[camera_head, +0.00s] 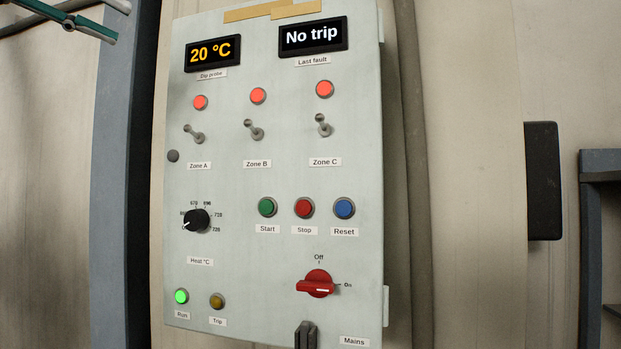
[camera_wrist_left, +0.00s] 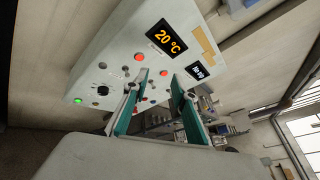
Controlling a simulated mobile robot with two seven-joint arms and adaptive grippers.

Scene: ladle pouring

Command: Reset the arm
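The pale control panel (camera_head: 240,180) fills the middle of the head view. Its displays read 20 °C (camera_head: 212,52) and No trip (camera_head: 313,36). Three zone toggles (camera_head: 254,130) have lit red lamps above them. The heat knob (camera_head: 197,220) is black. The green Run lamp (camera_head: 181,296) is lit and the Trip lamp (camera_head: 217,301) looks dim. The red Mains switch (camera_head: 318,284) points to On. My left gripper (camera_head: 118,22) is at the upper left, apart from the panel. In the left wrist view, its green fingers (camera_wrist_left: 155,84) are spread and empty before the panel. My right gripper does not show.
Green, red and blue buttons (camera_head: 304,208) sit mid-panel. A dark fitting (camera_head: 306,335) shows at the panel's bottom edge. A blue-grey post (camera_head: 112,180) stands left of the panel, and a grey frame (camera_head: 592,220) at the far right. Shelving and a window lie beyond in the wrist view.

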